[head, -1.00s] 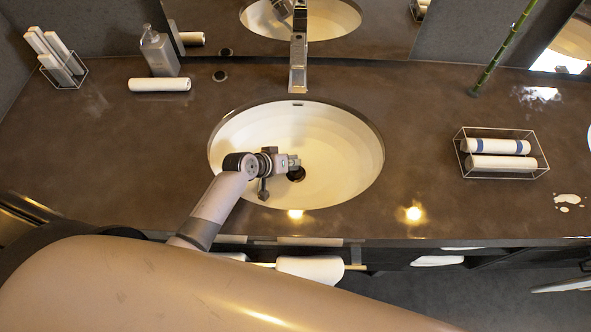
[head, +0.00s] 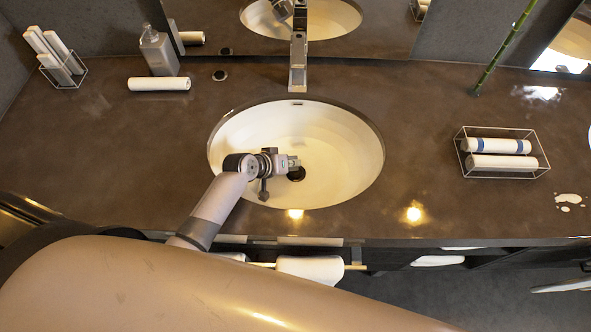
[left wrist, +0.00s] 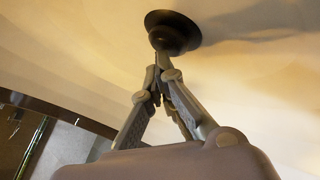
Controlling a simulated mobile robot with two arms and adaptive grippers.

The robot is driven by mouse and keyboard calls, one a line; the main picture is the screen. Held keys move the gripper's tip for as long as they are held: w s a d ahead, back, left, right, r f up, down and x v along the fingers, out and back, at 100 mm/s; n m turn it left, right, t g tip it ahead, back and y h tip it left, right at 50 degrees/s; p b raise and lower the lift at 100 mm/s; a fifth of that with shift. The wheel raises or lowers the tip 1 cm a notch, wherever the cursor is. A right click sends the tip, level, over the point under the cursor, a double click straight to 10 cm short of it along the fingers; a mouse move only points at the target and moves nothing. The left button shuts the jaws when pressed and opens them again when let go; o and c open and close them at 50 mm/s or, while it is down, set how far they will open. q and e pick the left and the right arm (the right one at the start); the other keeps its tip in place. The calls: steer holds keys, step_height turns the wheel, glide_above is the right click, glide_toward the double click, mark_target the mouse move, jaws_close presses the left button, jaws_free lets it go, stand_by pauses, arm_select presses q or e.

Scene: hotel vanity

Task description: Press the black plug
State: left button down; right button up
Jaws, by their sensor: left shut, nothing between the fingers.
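The black plug (head: 299,175) sits at the drain in the bottom of the white oval basin (head: 345,160). In the left wrist view the plug (left wrist: 172,22) shows as a dark round disc with a rounded dark knob. My left gripper (head: 294,162) is down inside the basin, right beside the plug and partly over it in the picture. In the left wrist view its fingers (left wrist: 161,66) are shut and empty, with the tips meeting at the plug's knob. I cannot tell whether they touch it. My right gripper is not in view.
The faucet (head: 298,65) stands behind the basin. A wire basket with rolled towels (head: 497,163) is on the right of the counter. A soap bottle (head: 158,52), a rolled towel (head: 160,84) and a small round dark fitting (head: 220,76) are at the back left.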

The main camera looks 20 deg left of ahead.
arm_select(q)
steer(key=shift+f+b, duration=0.3)
steer(key=shift+f, duration=0.35)
stand_by(0.4)
steer(key=shift+r+p, duration=0.9)
steer(key=shift+r+p, duration=0.4)
steer(key=shift+r, duration=0.05)
step_height(320, 180, up, 5)
steer(key=p, duration=0.5)
steer(key=shift+r, duration=0.1)
